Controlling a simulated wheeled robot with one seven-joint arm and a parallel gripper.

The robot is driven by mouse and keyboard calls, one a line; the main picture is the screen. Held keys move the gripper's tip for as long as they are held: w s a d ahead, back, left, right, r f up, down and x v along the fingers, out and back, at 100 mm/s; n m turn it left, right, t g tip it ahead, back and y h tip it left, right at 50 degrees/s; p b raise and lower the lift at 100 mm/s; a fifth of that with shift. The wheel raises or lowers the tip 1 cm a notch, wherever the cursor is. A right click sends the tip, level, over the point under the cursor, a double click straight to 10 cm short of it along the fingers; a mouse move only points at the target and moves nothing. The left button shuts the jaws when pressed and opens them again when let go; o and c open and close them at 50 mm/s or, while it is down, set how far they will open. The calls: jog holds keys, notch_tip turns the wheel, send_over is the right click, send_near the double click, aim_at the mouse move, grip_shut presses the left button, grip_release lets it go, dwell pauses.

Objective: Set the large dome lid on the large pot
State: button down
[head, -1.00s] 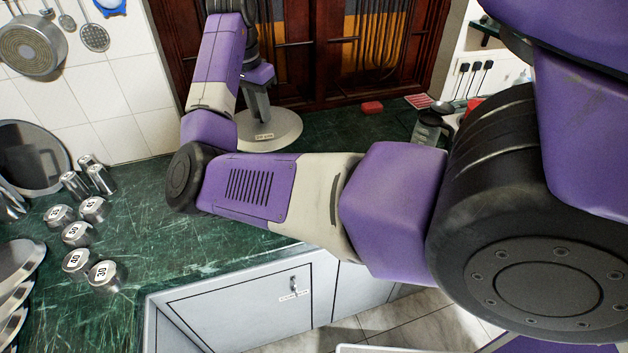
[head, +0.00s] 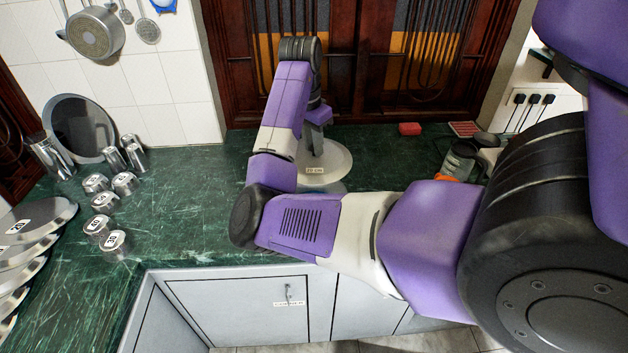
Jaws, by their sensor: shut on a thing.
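A pale grey round lid (head: 335,162) with a small label on it is in the head view, over the green counter near the dark wooden doors. My gripper (head: 314,148), at the end of the purple arm, is shut on the lid's top part; the fingertips are small and partly hidden. A grey curved edge (head: 326,187) shows just below the lid, and I cannot tell whether it belongs to a pot or is a reflection. No large pot can be clearly made out.
Several numbered metal canisters (head: 115,242) stand on the counter (head: 195,190) at left. Large metal discs (head: 35,215) lean at the left edge. A red block (head: 410,129) and a glass jug (head: 458,162) are at right. The counter between canisters and lid is clear.

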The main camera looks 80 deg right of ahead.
notch_tip(320, 180, down, 12)
jog(key=shift+r, duration=0.15)
dwell(0.3)
jog(key=shift+f, duration=0.45)
jog(key=shift+f, duration=0.15)
jog(key=c, duration=1.3)
grip_release()
jog(key=shift+o, duration=0.2)
